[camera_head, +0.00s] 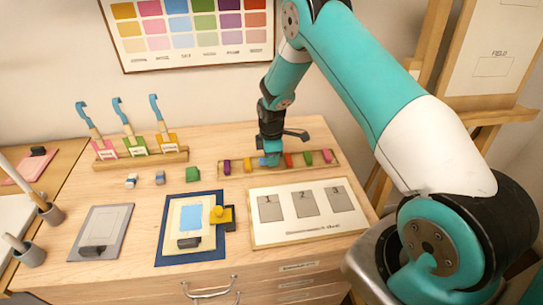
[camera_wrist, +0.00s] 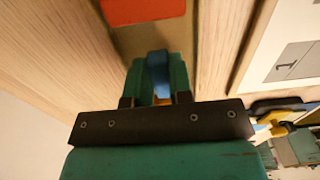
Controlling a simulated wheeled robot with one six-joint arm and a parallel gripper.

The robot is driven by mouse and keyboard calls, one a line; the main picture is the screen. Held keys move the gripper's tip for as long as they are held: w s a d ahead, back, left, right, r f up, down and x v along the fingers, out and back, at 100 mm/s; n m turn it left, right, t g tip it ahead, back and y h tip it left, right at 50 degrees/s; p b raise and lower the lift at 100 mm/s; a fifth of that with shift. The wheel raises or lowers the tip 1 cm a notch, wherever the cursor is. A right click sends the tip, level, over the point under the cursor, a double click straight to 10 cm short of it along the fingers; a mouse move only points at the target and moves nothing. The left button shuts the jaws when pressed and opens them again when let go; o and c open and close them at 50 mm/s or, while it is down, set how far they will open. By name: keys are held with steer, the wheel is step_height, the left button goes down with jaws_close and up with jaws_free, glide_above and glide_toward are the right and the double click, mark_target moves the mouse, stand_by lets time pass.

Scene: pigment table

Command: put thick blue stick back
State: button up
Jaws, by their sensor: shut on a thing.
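The blue stick (camera_head: 270,159) is between my gripper's fingers, low at the wooden stick tray (camera_head: 238,167). It also shows in the wrist view (camera_wrist: 158,72), pinched between two green fingers. My gripper (camera_head: 268,158) is shut on it, over the gap between the yellow stick (camera_head: 248,164) and the red stick (camera_head: 288,159). The red stick shows ahead in the wrist view (camera_wrist: 142,10). Whether the blue stick touches the tray floor I cannot tell.
The tray also holds a purple stick (camera_head: 227,167), a green stick (camera_head: 308,157) and a magenta stick (camera_head: 327,155). A numbered board (camera_head: 300,232) lies in front. A green block (camera_head: 193,174) stands left of the tray.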

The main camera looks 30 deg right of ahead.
steer(key=shift+f, duration=0.3)
steer(key=shift+f, duration=0.2)
steer(key=o, duration=0.8)
steer(key=shift+o, duration=0.2)
steer(key=shift+r, duration=0.15)
